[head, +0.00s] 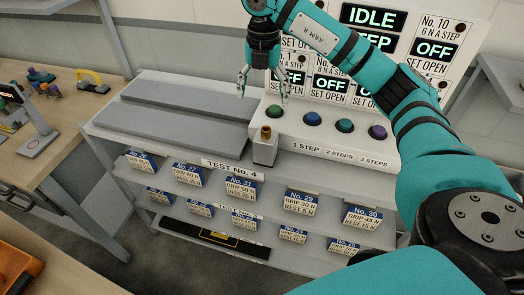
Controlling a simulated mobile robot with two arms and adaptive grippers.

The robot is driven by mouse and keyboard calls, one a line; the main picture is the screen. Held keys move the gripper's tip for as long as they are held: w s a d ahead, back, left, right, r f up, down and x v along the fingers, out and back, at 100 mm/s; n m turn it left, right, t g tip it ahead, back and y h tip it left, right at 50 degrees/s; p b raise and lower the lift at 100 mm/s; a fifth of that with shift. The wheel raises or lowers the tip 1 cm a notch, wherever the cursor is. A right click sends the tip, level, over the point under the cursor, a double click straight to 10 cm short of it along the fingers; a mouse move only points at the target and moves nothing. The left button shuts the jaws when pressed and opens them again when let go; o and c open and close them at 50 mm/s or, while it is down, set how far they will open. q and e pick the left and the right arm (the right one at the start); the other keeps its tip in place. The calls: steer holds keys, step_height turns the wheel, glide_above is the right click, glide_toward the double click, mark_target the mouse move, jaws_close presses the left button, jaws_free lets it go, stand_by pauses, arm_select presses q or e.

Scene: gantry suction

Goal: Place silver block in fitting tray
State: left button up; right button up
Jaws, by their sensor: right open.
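A small silver block-shaped unit (265,152) with a brass-coloured cylinder on top stands upright at the front edge of the grey upper shelf, right of its middle. I cannot tell for sure whether it is the task's silver block. No tray is clearly recognisable as the fitting tray; two flat grey slabs (184,127) lie on the shelf to the left. My right gripper (263,94) is open and empty, pointing down above the shelf, behind and above the silver unit and apart from it. My left gripper is not in view.
A white control panel with IDLE and OFF displays (373,17) stands behind a row of coloured buttons, including a green one (274,112). A wooden bench (62,125) is at left, an orange bin (18,262) at lower left.

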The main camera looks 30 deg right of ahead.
steer(key=m, duration=0.1)
glide_toward(266, 140)
steer(key=shift+w+d+f, duration=0.15)
steer(key=shift+w+d, duration=0.35)
steer(key=shift+w, duration=0.2)
step_height(266, 140, down, 7)
steer(key=shift+a+r+p, duration=0.1)
steer(key=shift+p, duration=0.95)
step_height(266, 140, down, 5)
steer(key=p, duration=0.2)
steer(key=shift+r+p, duration=0.15)
steer(key=shift+p, duration=0.2)
steer(key=shift+f, duration=0.55)
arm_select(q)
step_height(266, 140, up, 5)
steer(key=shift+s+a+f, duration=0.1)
arm_select(e)
steer(key=shift+w+r, duration=0.1)
jaws_close()
